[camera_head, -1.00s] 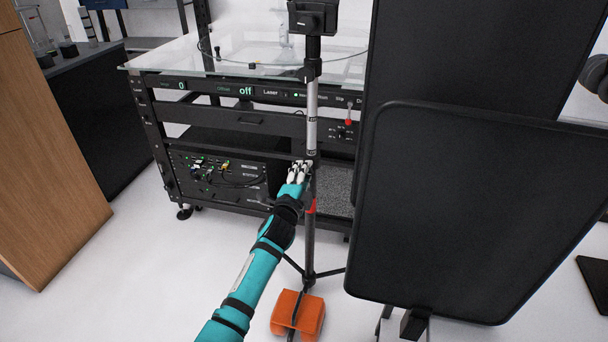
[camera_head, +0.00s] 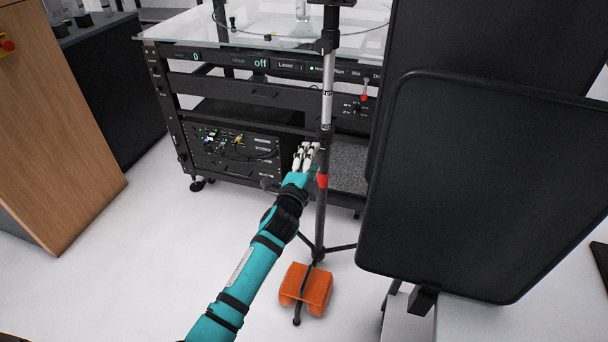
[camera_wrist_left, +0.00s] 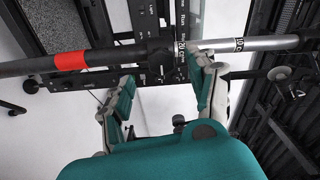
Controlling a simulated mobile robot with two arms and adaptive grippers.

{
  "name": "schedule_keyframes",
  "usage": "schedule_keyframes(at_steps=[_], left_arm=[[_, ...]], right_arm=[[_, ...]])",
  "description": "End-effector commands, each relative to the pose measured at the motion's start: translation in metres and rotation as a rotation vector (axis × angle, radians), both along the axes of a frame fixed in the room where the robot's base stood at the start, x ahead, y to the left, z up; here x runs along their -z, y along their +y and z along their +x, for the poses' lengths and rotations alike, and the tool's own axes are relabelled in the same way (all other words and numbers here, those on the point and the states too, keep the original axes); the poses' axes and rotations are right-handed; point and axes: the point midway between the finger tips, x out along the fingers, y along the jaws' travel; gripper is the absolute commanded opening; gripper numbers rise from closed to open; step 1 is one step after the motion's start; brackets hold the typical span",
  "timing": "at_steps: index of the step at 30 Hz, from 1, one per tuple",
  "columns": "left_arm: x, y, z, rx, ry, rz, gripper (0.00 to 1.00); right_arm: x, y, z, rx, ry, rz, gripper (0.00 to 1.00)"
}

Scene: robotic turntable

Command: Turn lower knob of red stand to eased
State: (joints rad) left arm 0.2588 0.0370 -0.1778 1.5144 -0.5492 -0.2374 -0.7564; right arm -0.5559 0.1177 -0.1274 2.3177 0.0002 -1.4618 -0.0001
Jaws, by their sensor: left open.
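The red stand is a thin upright pole with a red band (camera_head: 322,181); the band also shows in the wrist view (camera_wrist_left: 70,61). A black collar (camera_head: 325,134) joins its dark lower tube to the silver tube, and it shows in the left wrist view (camera_wrist_left: 152,49). I cannot make out the lower knob or its setting clearly. My left gripper (camera_head: 306,150) is open, just left of the pole near the collar. In the wrist view its fingers (camera_wrist_left: 160,75) spread below the collar, without gripping it. My right gripper is not in view.
A black rack (camera_head: 240,97) with a glass top stands behind the pole. Large black panels (camera_head: 490,190) block the right side. An orange weight (camera_head: 306,288) lies at the stand's feet. A wooden cabinet (camera_head: 60,140) is at left. White floor between is clear.

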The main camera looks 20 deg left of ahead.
Motion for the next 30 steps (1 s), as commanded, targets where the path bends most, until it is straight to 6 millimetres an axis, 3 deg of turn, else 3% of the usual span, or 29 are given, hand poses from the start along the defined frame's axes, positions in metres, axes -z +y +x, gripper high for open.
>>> schedule_keyframes(at_steps=[4,10,30], left_arm=[[0.001,0.002,-0.033,-0.001,0.001,-0.001,0.59],[0.001,0.003,-0.060,-0.001,0.001,-0.001,0.59],[0.005,0.005,-0.071,-0.010,0.020,-0.021,0.59]], right_arm=[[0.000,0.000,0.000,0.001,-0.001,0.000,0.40],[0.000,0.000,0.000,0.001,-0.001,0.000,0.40],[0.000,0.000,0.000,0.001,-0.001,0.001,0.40]])
